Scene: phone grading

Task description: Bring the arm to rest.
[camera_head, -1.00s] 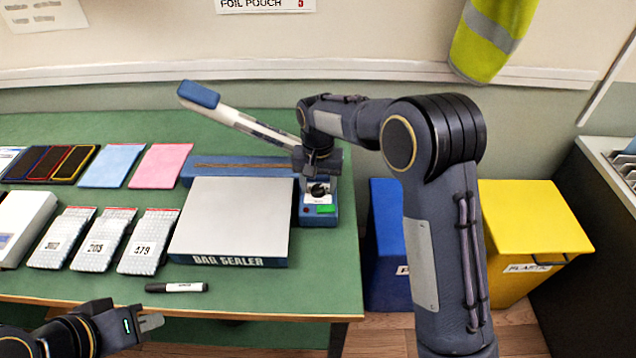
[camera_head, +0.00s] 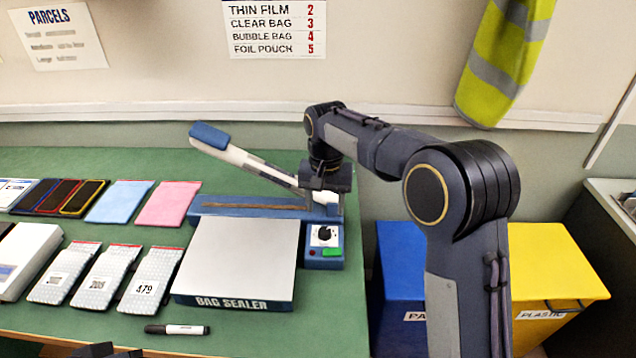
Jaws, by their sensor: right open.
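My right arm comes in from the lower right and bends over the right end of the bag sealer (camera_head: 240,258). My right gripper (camera_head: 326,196) points down behind the sealer's control dial, close to the raised sealing arm (camera_head: 243,158). It is open, and its fingertips are largely hidden; I cannot tell whether it touches the sealer. Only a dark sliver of my left arm shows at the bottom edge; its fingers are out of the picture.
Numbered bubble bags (camera_head: 152,281), a pink pouch (camera_head: 168,204), a blue pouch (camera_head: 119,202) and dark phones (camera_head: 84,197) lie left of the sealer. A marker (camera_head: 177,329) lies in front. Blue (camera_head: 402,262) and yellow (camera_head: 556,262) bins stand right of the green table (camera_head: 337,327).

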